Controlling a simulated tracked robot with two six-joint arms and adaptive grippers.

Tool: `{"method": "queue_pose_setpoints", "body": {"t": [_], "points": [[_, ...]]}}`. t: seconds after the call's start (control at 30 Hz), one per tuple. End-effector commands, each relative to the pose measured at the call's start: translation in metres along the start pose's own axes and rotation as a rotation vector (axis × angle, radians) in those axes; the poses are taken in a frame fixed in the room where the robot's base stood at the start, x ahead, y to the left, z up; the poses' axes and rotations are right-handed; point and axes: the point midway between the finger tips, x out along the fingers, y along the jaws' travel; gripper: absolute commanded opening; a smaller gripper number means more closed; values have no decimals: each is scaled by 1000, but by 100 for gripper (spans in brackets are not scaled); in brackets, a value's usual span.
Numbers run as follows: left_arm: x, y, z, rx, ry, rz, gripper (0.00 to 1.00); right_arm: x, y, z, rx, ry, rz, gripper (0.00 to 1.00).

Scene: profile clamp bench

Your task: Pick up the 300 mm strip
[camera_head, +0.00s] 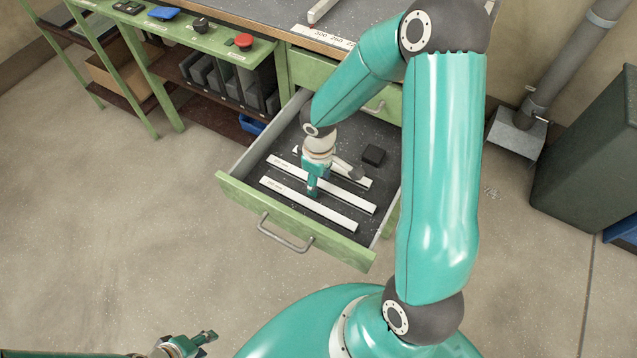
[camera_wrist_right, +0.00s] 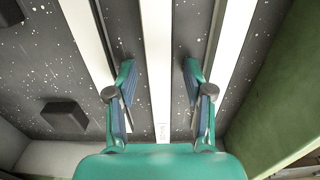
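Three white strips lie side by side in the open drawer: a front strip (camera_head: 310,205), a middle strip (camera_head: 350,199) and a shorter-looking back strip (camera_head: 364,183). Small labels at their left ends are too small for me to read, so I cannot tell which is marked 300 mm. My right gripper (camera_head: 313,190) is low in the drawer at the middle strip. In the right wrist view it is open, its fingers (camera_wrist_right: 159,68) on either side of the middle strip (camera_wrist_right: 157,50), with gaps on both sides. My left gripper (camera_head: 203,340) is at the bottom left, far from the drawer; its opening is unclear.
The green drawer (camera_head: 290,218) has raised walls and a front handle (camera_head: 285,237). A small dark block (camera_head: 373,155) lies inside, also seen in the right wrist view (camera_wrist_right: 65,116). The bench top (camera_head: 270,15) is above; a red button (camera_head: 243,40) sits on the side table.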

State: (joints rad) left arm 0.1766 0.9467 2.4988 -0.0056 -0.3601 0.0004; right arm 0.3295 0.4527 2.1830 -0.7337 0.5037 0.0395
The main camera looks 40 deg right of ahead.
Motion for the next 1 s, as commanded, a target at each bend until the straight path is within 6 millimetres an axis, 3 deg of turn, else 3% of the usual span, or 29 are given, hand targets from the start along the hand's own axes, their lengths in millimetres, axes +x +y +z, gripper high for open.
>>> {"method": "queue_pose_setpoints", "body": {"t": [0.03, 0.3, 0.73, 1.0], "points": [[0, 0, 0, 0, 0, 0, 40, 0, 0, 0, 0, 0, 0, 44], [0, 0, 0, 0, 0, 0, 40, 0, 0, 0, 0, 0, 0, 0], [-1, 0, 0, 0, 0, 0, 40, -4, 0, 0, -1, 0, 1, 0], [-10, 3, 0, 0, 0, 0, 40, -32, 0, -2, -2, 3, 2, 0]]}}
